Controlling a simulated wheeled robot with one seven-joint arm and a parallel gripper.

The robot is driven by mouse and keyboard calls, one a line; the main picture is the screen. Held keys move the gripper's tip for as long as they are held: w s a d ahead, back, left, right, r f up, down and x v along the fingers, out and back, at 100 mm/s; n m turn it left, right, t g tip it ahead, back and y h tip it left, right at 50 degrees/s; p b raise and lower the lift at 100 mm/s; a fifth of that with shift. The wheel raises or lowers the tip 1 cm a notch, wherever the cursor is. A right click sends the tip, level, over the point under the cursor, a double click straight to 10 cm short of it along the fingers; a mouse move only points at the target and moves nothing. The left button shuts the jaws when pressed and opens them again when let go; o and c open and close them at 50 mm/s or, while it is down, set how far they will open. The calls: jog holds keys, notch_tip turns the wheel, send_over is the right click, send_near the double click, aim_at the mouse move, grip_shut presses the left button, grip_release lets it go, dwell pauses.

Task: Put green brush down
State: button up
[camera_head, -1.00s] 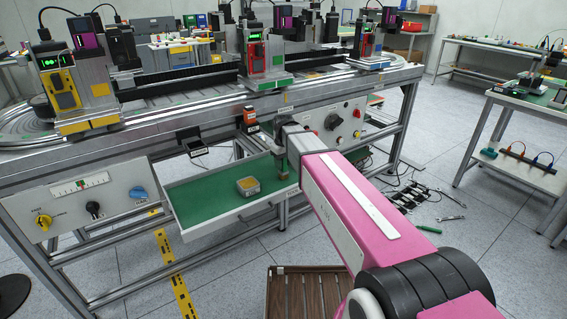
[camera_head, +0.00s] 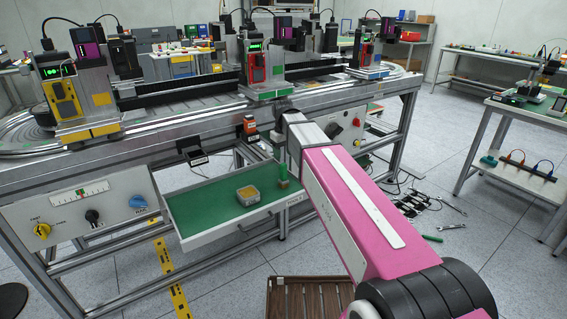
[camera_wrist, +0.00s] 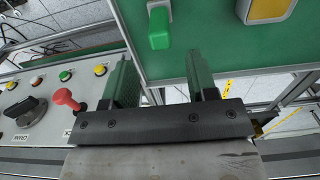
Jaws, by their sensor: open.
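The green brush (camera_head: 283,174) stands upright on the green floor of the pulled-out drawer (camera_head: 205,208), near its right end. It has a green handle and a brownish lower part. In the wrist view the brush's green handle (camera_wrist: 159,30) shows ahead of my gripper (camera_wrist: 165,80), roughly between the lines of the two fingers and apart from them. My gripper is open and empty. In the head view its fingers are hidden or too small to make out beyond my arm.
A small yellow-and-grey box (camera_head: 248,194) sits in the drawer left of the brush. A control panel with a red knob (camera_wrist: 66,98) lies left of my gripper in the wrist view. A brown slatted crate (camera_head: 305,298) and loose tools (camera_head: 420,208) are on the floor.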

notch_tip(320, 180, up, 3)
jog(key=shift+f, duration=0.15)
jog(key=s+d+f+m, duration=0.6)
jog(key=s+d+f, duration=1.2)
jog(key=f, duration=0.4)
jog(key=shift+s+d+f+m, duration=0.3)
jog(key=shift+d+f+m, duration=0.1)
jog(key=shift+d, duration=0.2)
